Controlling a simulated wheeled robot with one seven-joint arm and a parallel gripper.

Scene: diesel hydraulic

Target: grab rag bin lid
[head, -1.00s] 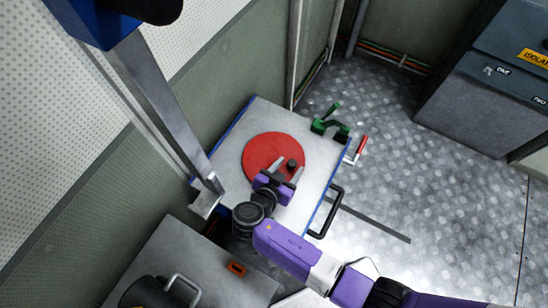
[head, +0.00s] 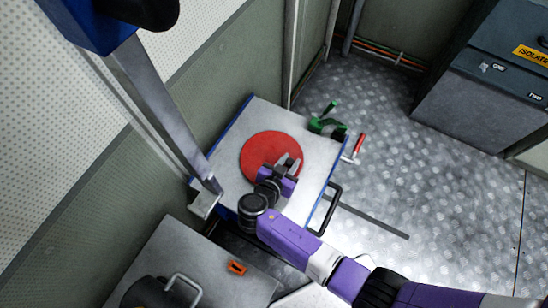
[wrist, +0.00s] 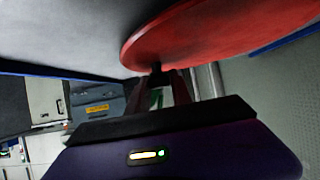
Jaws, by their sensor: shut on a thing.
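The rag bin lid (head: 258,152) is a red disc lying on a pale metal top with blue edges in the head view. It also shows in the wrist view (wrist: 220,32) as a red curved sheet. My gripper (head: 289,162) is at the lid's right part, its fingers over the disc. It is shut on the lid's small dark knob (wrist: 155,69), which shows between the fingers in the wrist view. In the head view the fingers mostly hide the knob.
A green clamp-like part (head: 328,121) and a red handle (head: 360,143) are at the top's far right corner. A black handle (head: 328,209) is on its right side. A grey post (head: 165,110) stands left. Open metal floor (head: 400,180) is to the right.

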